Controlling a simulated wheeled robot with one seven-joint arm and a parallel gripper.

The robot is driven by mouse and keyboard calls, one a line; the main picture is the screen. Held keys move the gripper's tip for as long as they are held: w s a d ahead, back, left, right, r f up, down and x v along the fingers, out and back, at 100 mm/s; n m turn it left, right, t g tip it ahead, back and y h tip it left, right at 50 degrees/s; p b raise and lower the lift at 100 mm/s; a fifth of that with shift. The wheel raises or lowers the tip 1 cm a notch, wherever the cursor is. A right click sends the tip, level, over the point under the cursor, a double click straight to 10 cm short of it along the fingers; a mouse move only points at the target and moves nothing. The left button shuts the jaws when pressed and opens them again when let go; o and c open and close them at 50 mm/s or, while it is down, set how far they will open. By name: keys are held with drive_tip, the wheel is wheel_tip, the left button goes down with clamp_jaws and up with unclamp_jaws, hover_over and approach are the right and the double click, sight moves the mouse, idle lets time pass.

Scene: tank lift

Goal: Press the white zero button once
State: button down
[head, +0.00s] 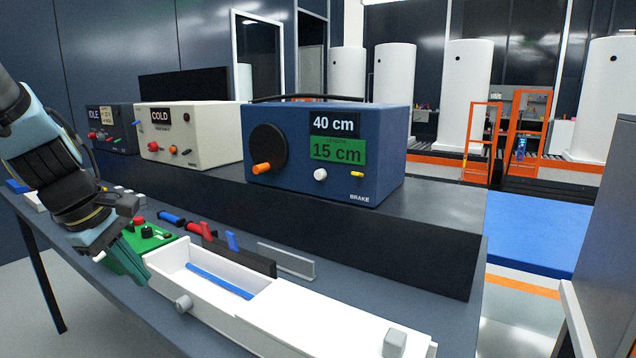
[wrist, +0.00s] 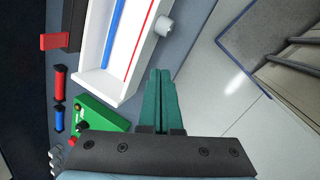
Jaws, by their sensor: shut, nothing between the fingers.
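A white round button (head: 320,174) is on the front face of the blue box (head: 262,190), between an orange crank knob and a small yellow button. The box's displays read 40 cm and 15 cm. My gripper (head: 128,265) is at the lower left in the head view, pointing down near the open white drawer, well away from the box. In the wrist view my gripper (wrist: 160,76) has its green fingers shut together and empty, below the drawer's end. The white button and the blue box do not show in the wrist view.
The open white drawer (head: 158,266) holds a blue strip. A green board (head: 152,236) with knobs, red and blue tools and a black bar lie on the bench. A cream box (head: 215,140) marked COLD stands left of the blue box. White tanks stand behind.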

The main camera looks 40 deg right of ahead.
drive_tip(key=s+d+r+n+g+h, duration=0.1)
drive_tip(key=s+d+r+n+h, duration=0.1)
drive_tip(key=d, duration=0.6)
drive_tip(key=s+d+r+n+g+h+b, duration=0.1)
drive_tip(key=s+d+r+n+h, duration=0.1)
drive_tip(key=d+r, duration=0.3)
drive_tip(key=s+d+r+n+g+h+b, duration=0.1)
drive_tip(key=s+d+r+n+h, duration=0.1)
drive_tip(key=d, duration=0.9)
wheel_tip(320, 180, up, 2)
drive_tip(key=shift+s+d+r+n+g, duration=0.2)
drive_tip(key=shift+s+d+n+g, duration=0.15)
drive_tip(key=shift+s+n, duration=0.7)
drive_tip(key=shift+w+d, duration=0.1)
drive_tip(key=shift+w, duration=0.1)
drive_tip(key=p, duration=0.3)
approach(319, 175)
drive_tip(key=shift+s+d+f, duration=0.45)
drive_tip(key=shift+d+f, duration=0.1)
drive_tip(key=shift+f, duration=0.3)
drive_tip(key=shift+s+d+f, duration=0.45)
drive_tip(key=shift+d+f, duration=0.1)
drive_tip(key=shift+f, duration=0.25)
drive_tip(key=shift+s+d+f, duration=0.4)
drive_tip(key=shift+d+f, duration=0.2)
drive_tip(key=shift+f, duration=0.25)
drive_tip(key=shift+d+r+p, duration=0.1)
drive_tip(key=shift+d+p, duration=0.05)
drive_tip(key=shift+p, duration=0.15)
